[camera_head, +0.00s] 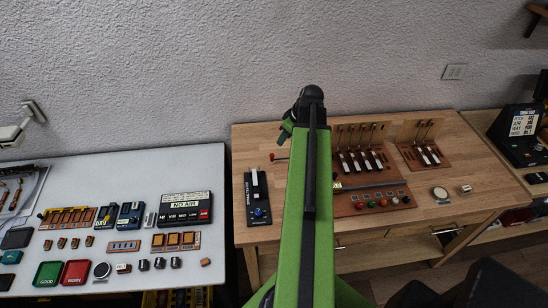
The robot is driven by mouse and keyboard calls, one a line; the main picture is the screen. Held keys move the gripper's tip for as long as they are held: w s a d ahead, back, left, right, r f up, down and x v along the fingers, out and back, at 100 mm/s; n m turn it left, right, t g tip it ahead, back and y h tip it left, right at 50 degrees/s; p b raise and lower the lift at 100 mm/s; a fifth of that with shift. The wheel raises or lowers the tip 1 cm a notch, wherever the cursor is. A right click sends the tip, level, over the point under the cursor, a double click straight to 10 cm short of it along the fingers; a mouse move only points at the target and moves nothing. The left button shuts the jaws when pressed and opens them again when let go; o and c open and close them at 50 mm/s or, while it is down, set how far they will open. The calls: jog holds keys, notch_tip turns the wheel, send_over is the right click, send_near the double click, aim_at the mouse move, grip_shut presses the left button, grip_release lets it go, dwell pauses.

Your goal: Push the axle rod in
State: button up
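A short red-tipped piece (279,158) lies at the left of my green arm on the wooden bench; it may be the end of the axle rod, but the arm hides what lies to its right. A brown piano-action board (372,192) with several white keys and upright red-tipped sticks stands right of the arm. A thin pale bar (372,185) crosses this board below the keys; I cannot tell whether it is the rod. My gripper (286,132) shows only in part at the arm's far end, above and apart from the red-tipped piece. Its fingers are not clear.
A black slider box (257,198) stands at the bench's left. A second key board (424,154) and a round dial (440,192) are at the right. A white table (130,172) at left holds trays, switches and a "NO AIR" box (185,208). A wall rises behind.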

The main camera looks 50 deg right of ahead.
aim_at(273, 156)
jog(key=b+x, duration=1.3)
jog(key=x, duration=0.2)
jog(key=shift+f, duration=0.35)
jog(key=shift+r, duration=0.1)
grip_shut()
